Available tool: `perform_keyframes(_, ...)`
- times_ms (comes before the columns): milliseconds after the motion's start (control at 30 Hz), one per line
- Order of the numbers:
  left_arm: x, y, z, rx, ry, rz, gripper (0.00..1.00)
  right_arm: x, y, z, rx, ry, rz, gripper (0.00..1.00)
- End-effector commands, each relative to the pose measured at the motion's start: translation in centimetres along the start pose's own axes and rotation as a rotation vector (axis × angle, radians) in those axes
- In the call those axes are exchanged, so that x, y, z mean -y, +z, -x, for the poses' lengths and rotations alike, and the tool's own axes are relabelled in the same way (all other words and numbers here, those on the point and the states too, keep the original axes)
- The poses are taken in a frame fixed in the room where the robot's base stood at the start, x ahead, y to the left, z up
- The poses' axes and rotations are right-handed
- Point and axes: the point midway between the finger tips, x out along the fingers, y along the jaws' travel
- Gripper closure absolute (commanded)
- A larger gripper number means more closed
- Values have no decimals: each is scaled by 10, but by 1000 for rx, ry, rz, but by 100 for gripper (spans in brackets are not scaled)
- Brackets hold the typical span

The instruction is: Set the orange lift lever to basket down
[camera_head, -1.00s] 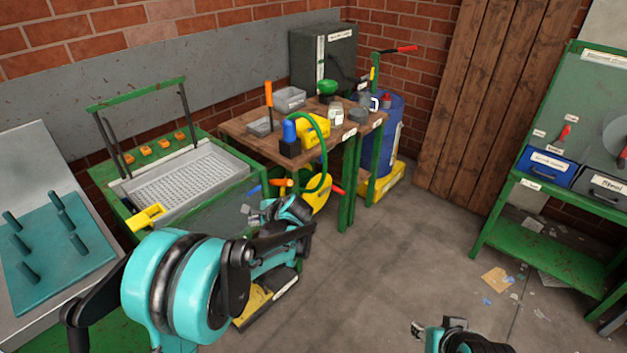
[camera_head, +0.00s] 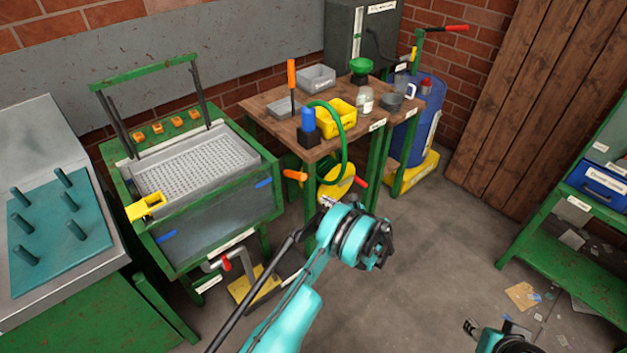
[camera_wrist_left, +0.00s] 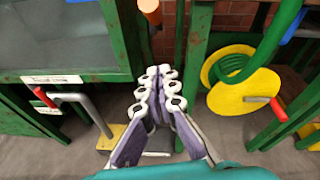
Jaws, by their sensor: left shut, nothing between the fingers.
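An orange lever grip (camera_head: 294,175) sticks out beside the right side of the green-framed wash tank (camera_head: 215,215). In the left wrist view an orange knob (camera_wrist_left: 150,9) is cut by the top edge, beside the green post. The grey perforated basket (camera_head: 195,165) sits in the top of the tank. My left gripper (camera_head: 326,203) is below and right of the orange grip, apart from it. In the left wrist view its fingers (camera_wrist_left: 158,88) are together and hold nothing. My right gripper (camera_head: 470,327) is partly in view at the bottom right; its fingers are too small to judge.
A wooden bench (camera_head: 262,108) with a yellow bin and a tall orange-handled rod stands right of the tank. A yellow hose reel (camera_wrist_left: 240,82) is right of my left fingers. A red-handled pipe valve (camera_head: 226,264) is under the tank.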

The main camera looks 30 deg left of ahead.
Motion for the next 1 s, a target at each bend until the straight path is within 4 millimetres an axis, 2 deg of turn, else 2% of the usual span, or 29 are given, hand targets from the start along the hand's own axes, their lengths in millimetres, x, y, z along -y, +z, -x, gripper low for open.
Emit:
perform_keyframes(300, 0, 0, -1, 0, 0, 0, 100, 0, 0, 0, 0, 0, 0, 60)
perform_keyframes(433, 0, -1, -9, 0, 1, 1, 100, 0, 2, -3, 0, 0, 0, 60)
perform_keyframes(567, -1, -2, -30, 0, 3, 2, 100, 0, 6, -9, 0, 0, 0, 60)
perform_keyframes(900, -1, -3, -102, -1, 2, 2, 100, 0, 21, -29, 0, 0, 0, 60)
perform_keyframes(1000, 0, 14, -105, -1, 1, 2, 100, 0, 23, -32, 0, 0, 0, 60)
